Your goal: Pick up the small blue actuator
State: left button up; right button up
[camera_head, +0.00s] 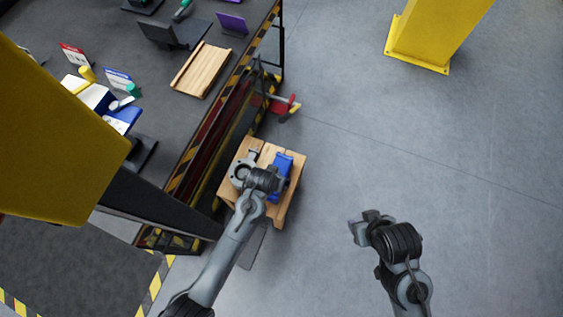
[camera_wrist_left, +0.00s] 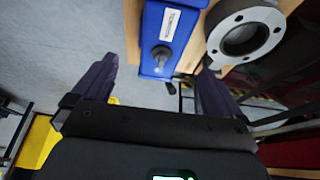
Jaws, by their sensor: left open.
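The small blue actuator (camera_head: 283,163) sits on a wooden pallet-like stand (camera_head: 289,199), beside a grey flanged valve (camera_head: 238,175). In the left wrist view the blue actuator (camera_wrist_left: 169,38) shows a white label and a round grey shaft on its near end. My left gripper (camera_head: 274,181) is over the stand, at the actuator and partly covering it. In the wrist view its open fingers (camera_wrist_left: 157,68) lie on either side of the actuator, with nothing visibly clamped; contact cannot be told. My right gripper (camera_head: 362,228) hangs over bare floor to the right, its jaw opening unclear.
The grey flange (camera_wrist_left: 243,34) is close to the right finger in the wrist view. A dark workbench (camera_head: 150,80) with a striped edge stands left of the stand. A red clamp-like part (camera_head: 282,105) juts out behind. The floor to the right is clear up to a yellow post (camera_head: 430,35).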

aim_at(284, 162)
pick_arm(q)
jog(key=b+x, duration=0.1)
jog(key=x, duration=0.1)
jog(key=shift+w+f, duration=0.15)
jog(key=shift+f, duration=0.25)
jog(key=shift+s+f+b, duration=0.2)
jog(key=shift+f+b, duration=0.6)
jog(key=shift+f, duration=0.45)
jog(key=shift+w+d+f+b, duration=0.2)
jog(key=shift+w+b, duration=0.15)
jog(key=shift+w, duration=0.15)
jog(key=shift+w+f+b, duration=0.25)
jog(key=shift+b, duration=0.1)
jog(key=b+x, duration=0.2)
jog(key=shift+w+f+b, duration=0.2)
jog(key=shift+f+b, duration=0.15)
jog(key=shift+w+d+f+b, duration=0.15)
jog(key=shift+w+f+b, duration=0.25)
jog(key=shift+f, duration=0.15)
pick_arm(e)
notch_tip(284, 162, down, 8)
jog(key=shift+s+a, duration=0.15)
jog(key=shift+s, duration=0.15)
pick_arm(q)
jog(key=shift+c, duration=0.5)
